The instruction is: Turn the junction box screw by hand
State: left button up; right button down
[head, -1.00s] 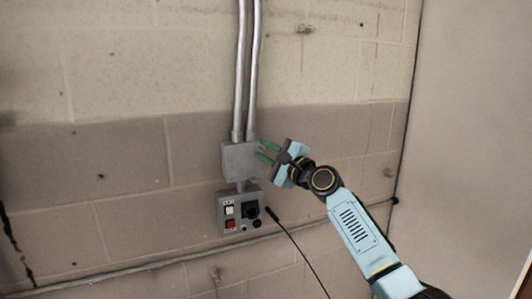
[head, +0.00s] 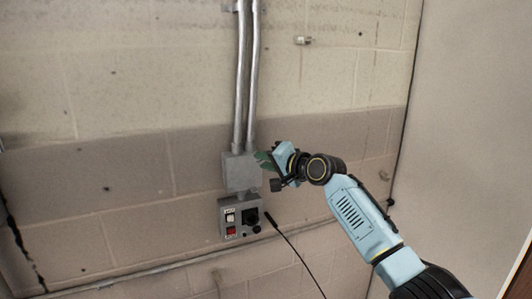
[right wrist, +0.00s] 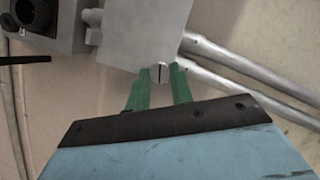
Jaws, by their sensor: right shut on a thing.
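The grey junction box (head: 239,172) is mounted on the block wall, left of my right gripper. In the right wrist view the box (right wrist: 140,35) is at the top, and a small slotted screw (right wrist: 162,72) shows at its edge. My right gripper (head: 262,158) reaches the box's right side with its green fingers. In the right wrist view the right gripper (right wrist: 162,70) has a fingertip on each side of the screw and is shut on it. The screw is too small to make out in the head view. My left gripper is in neither current view.
Two metal conduits (head: 245,85) run up from the box. A control box (head: 240,216) with a black knob, a white switch and a red switch hangs just below. The wall to the left is clear.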

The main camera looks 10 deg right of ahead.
jog(key=shift+a+r+n+h+p, duration=0.15)
jog(key=shift+n+h+p, duration=0.95)
jog(key=shift+n, duration=0.45)
jog(key=shift+a+r+n+h+p, duration=0.1)
jog(key=shift+n+h+p, duration=0.8)
jog(key=shift+n+p, duration=0.5)
jog(key=shift+n+g, duration=0.3)
jog(key=shift+n, duration=0.05)
jog(key=c, duration=1.2)
grip_release()
jog(key=shift+s, duration=0.15)
jog(key=b+v, duration=0.3)
jog(key=v, duration=1)
